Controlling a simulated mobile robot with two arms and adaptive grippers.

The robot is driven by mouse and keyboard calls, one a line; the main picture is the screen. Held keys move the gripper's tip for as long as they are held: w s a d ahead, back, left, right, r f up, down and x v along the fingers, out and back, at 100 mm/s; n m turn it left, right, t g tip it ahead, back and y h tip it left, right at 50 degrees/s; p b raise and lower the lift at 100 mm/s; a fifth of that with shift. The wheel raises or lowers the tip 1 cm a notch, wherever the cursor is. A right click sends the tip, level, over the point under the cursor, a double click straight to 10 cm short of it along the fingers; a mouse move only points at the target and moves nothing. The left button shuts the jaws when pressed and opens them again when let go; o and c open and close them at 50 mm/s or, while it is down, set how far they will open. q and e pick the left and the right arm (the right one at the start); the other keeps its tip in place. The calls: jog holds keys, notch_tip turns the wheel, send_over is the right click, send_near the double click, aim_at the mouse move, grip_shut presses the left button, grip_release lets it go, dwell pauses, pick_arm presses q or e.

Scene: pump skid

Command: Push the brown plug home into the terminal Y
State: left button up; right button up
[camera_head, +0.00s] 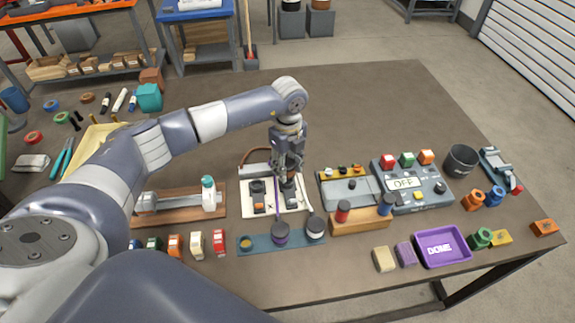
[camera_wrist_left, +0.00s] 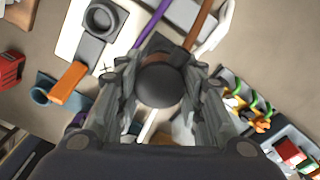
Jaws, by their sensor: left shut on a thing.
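A white terminal board (camera_head: 250,208) lies mid-table, with a dark round-socketed terminal (camera_head: 257,187) and an orange lever (camera_head: 259,208) on its left half. This terminal also shows in the left wrist view (camera_wrist_left: 101,19), with its orange lever (camera_wrist_left: 68,83) beside an X mark. My left gripper (camera_head: 287,168) is over the board's right half, shut on the dark plug (camera_wrist_left: 160,82) with the brown cable (camera_wrist_left: 198,28). A second terminal (camera_head: 291,190) sits below the gripper, mostly hidden. I cannot tell how deep the plug sits in it. My right gripper is not in view.
A purple cable (camera_head: 277,198) crosses the board beside the gripper. A blue strip (camera_head: 262,245) with dark round pieces is in front. A wooden block (camera_head: 360,224) and a control box reading OFF (camera_head: 403,183) stand to the right. Free table lies behind the board.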

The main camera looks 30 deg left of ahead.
pick_arm(q)
jog(key=shift+f+b, duration=1.25)
jog(key=shift+f, duration=0.5)
dwell(0.3)
jog(key=o, duration=1.3)
jog(key=shift+c, duration=0.2)
jog(key=shift+r, duration=0.1)
notch_tip(320, 180, up, 12)
jog(key=shift+d, duration=0.1)
